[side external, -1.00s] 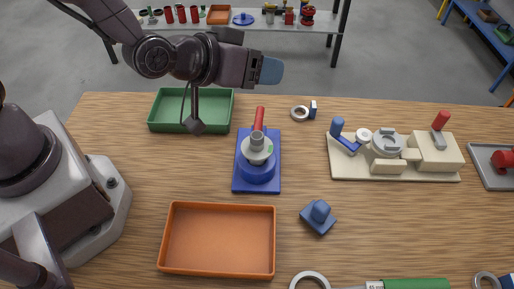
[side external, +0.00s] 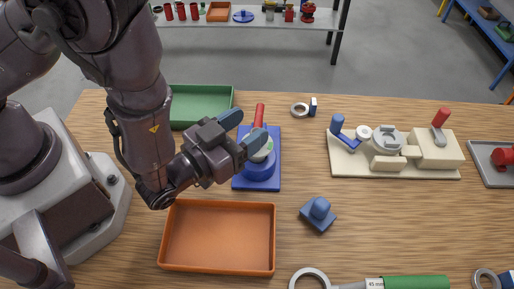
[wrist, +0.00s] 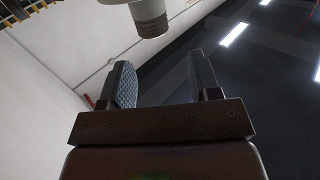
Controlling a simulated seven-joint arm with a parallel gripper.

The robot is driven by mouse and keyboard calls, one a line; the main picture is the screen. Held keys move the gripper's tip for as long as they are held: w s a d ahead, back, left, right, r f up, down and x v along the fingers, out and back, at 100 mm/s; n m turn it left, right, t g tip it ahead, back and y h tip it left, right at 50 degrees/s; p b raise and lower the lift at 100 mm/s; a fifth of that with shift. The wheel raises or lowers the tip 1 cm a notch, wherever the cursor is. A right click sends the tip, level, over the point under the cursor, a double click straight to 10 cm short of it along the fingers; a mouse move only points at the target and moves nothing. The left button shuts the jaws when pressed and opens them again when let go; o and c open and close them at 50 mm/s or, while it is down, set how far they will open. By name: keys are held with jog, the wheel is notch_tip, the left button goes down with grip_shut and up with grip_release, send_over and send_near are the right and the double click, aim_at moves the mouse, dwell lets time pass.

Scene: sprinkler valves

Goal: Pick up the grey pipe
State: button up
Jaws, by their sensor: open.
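The blue fixture (side external: 240,183) stands on the wooden table with a round body and a red handle (side external: 259,115) pointing away. The grey upright pipe on it is largely hidden behind my gripper in the side view. My gripper (side external: 243,132) is open and roughly horizontal, its blue-grey fingers pointing right, in front of the fixture's top. In the wrist view my gripper (wrist: 161,60) is open with nothing between the fingers. A pale grey threaded cylinder (wrist: 150,20), which looks like the grey pipe, shows beyond the fingertips, apart from them.
An orange tray (side external: 217,270) lies empty in front, below my gripper. A green tray (side external: 205,90) is behind. A blue block with a knob (side external: 319,212), a grey ring (side external: 299,110) and a cream valve fixture (side external: 440,158) are to the right. Tools lie at the front edge.

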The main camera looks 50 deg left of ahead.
notch_tip(320, 180, down, 3)
jog(key=shift+f, duration=0.1)
jog(key=shift+w+f, duration=0.15)
jog(key=shift+w, duration=1.35)
grip_shut()
